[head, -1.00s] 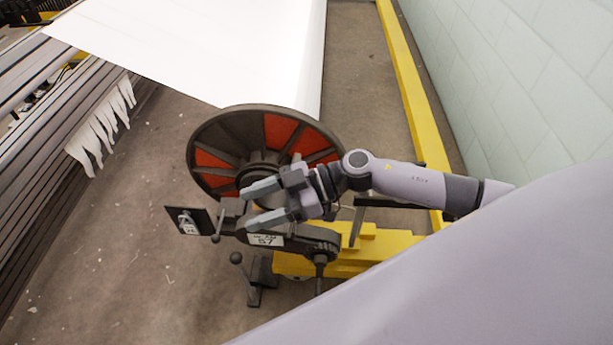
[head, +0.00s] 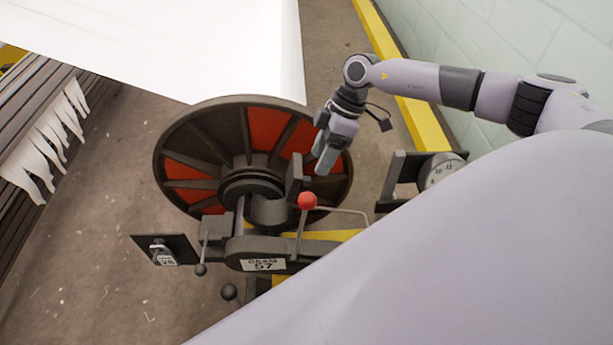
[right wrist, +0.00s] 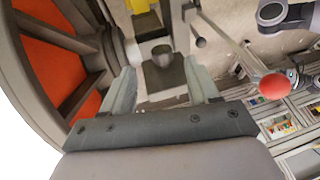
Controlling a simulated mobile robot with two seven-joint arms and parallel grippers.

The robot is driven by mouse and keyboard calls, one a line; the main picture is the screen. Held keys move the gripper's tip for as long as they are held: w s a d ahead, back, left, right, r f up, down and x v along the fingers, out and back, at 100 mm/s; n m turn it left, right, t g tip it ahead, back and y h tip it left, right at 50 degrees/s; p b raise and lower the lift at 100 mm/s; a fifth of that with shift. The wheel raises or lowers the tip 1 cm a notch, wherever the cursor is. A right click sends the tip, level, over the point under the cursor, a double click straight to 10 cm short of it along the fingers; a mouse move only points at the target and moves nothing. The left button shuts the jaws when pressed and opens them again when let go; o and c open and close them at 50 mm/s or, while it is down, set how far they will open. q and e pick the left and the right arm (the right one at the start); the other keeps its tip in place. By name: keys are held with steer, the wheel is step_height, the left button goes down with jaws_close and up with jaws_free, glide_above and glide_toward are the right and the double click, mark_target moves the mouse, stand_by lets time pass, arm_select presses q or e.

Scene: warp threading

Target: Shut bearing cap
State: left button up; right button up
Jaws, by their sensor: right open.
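The bearing (head: 268,212) sits at the hub of a large flanged beam, above a plate marked 57. A dark upright piece (head: 296,176) that looks like its cap stands raised at the bearing's right side, so the bearing looks open on top. A lever with a red knob (head: 307,200) stands just right of it; the knob also shows in the right wrist view (right wrist: 273,86). My right gripper (head: 326,160) is open and empty, pointing down, right of the raised piece and in front of the flange. Its two fingers (right wrist: 160,88) are apart in the right wrist view. My left gripper is not in view.
The black-and-red flange (head: 215,135) rises close behind the bearing. White sheet (head: 200,50) runs back from the beam. A small handle with a dark ball (head: 201,269) and a tagged dark plate (head: 145,243) are at left. Floor at lower left is clear.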

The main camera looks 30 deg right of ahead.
mark_target(310, 178)
steer(key=b+x, duration=0.1)
steer(key=x, duration=0.4)
steer(key=shift+s+a+f, duration=0.1)
steer(key=shift+s+f, duration=0.05)
steer(key=shift+f, duration=0.05)
steer(key=shift+a+f, duration=0.25)
steer(key=shift+f, duration=0.2)
jaws_close()
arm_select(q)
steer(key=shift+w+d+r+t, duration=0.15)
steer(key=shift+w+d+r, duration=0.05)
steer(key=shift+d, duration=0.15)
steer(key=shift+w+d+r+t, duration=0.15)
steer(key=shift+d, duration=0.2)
arm_select(e)
steer(key=shift+a+r, duration=0.1)
